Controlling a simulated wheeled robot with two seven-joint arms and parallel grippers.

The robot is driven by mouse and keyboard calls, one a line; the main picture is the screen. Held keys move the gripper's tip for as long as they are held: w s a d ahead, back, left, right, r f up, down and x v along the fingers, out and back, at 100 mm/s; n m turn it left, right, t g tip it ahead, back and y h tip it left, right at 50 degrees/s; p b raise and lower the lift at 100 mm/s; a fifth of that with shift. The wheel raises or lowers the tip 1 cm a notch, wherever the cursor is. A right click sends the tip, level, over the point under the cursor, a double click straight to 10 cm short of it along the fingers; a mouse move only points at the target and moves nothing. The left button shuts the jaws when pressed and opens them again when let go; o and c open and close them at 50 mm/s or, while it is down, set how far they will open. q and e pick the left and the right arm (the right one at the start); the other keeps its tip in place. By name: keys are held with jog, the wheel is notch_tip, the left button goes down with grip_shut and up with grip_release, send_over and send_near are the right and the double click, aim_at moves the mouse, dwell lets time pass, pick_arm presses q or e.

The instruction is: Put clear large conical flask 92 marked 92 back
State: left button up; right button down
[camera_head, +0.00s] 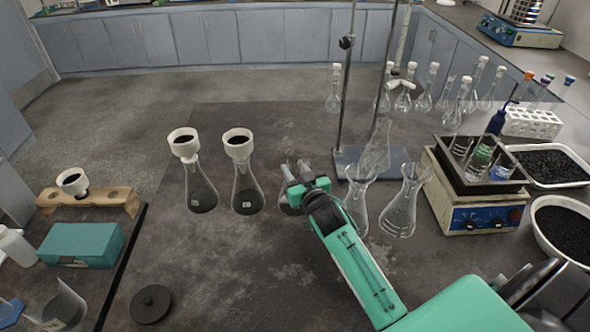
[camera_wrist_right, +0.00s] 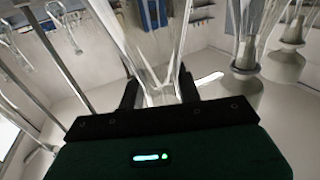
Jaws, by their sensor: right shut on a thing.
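My right gripper (camera_head: 303,178) is shut on the neck of a clear conical flask (camera_head: 287,206). In the head view, the gripper and arm hide much of the flask, and I cannot read a number on it. In the right wrist view, the clear glass (camera_wrist_right: 158,45) runs between the two fingers of my right gripper (camera_wrist_right: 160,93). I cannot tell if its base touches the table. Two clear conical flasks, one (camera_head: 357,200) and another (camera_head: 401,208), stand to the right of the gripper. My left gripper is not in view.
Left of the gripper stand two flasks with black-filled white funnels, one (camera_head: 202,190) and another (camera_head: 246,190). A retort stand (camera_head: 345,100) rises behind. A hotplate (camera_head: 470,207) with a square bath stands right. A black disc (camera_head: 151,304) lies front left. The front middle table is clear.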

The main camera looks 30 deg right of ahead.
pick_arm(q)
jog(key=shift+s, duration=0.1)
pick_arm(e)
jog(key=c, duration=1)
grip_release()
jog(key=shift+f, duration=0.1)
jog(key=shift+o, duration=0.2)
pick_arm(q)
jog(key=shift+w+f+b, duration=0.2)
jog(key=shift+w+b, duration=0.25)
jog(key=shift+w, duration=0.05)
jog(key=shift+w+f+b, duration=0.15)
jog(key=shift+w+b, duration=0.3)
pick_arm(e)
jog(key=s, duration=1.2)
jog(key=shift+a+r, duration=0.2)
jog(key=shift+a, duration=0.15)
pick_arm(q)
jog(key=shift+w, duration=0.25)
